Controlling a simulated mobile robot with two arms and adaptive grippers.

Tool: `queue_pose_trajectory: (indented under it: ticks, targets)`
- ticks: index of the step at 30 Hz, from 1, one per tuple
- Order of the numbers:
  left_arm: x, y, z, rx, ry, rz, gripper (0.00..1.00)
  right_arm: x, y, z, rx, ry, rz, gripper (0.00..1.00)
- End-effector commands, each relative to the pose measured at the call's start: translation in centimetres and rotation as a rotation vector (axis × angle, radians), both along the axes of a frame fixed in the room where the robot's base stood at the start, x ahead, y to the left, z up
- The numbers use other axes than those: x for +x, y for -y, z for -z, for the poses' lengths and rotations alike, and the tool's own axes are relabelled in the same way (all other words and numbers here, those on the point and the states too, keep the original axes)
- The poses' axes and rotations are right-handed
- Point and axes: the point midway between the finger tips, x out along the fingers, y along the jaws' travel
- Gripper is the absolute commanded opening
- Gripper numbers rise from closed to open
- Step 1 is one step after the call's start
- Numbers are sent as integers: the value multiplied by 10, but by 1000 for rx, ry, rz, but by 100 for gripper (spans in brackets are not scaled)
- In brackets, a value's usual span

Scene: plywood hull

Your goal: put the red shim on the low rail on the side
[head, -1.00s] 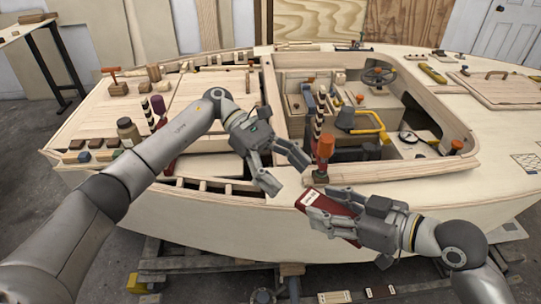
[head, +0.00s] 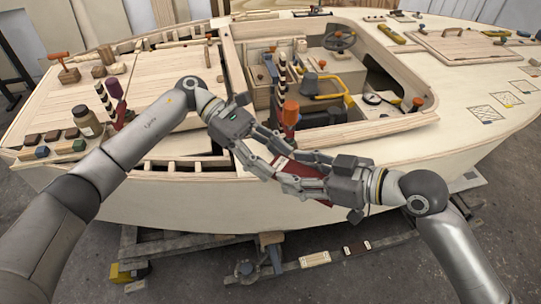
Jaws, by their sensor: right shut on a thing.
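The red shim (head: 316,193) is a dark red block with a white label, above the floor in front of the hull. My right gripper (head: 300,182) is shut on it, its fingers covering much of it. My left gripper (head: 275,163) is at the shim's left end, its fingers apart on either side of that end. Whether they touch it is hard to tell. A low grey rail (head: 285,267) runs near the floor below the hull's side, with small pale and dark labelled pieces (head: 315,259) on it.
The plywood hull (head: 180,205) stands close behind both grippers. An orange-topped tool (head: 291,112) stands at its near edge. A jar (head: 87,122) and several small blocks (head: 43,152) are on the left deck. A clamp-like object (head: 246,269) and a yellow block (head: 128,272) are low down.

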Motion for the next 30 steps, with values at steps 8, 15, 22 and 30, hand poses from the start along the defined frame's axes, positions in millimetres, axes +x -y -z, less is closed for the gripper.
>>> queue_pose_trajectory:
  ticks: [8,15,22,30]
  targets:
    - [2,2,-1,-4,4,-8,24,-4,-4,-1,7,-5,-12,68]
    - [2,1,-1,-4,3,-6,24,-3,-3,-1,5,-4,-9,74]
    - [1,1,-1,-3,3,-5,24,-5,2,-2,4,-4,-8,74]
    - [1,1,-1,-2,2,-4,24,-22,37,-16,0,-4,-5,74]
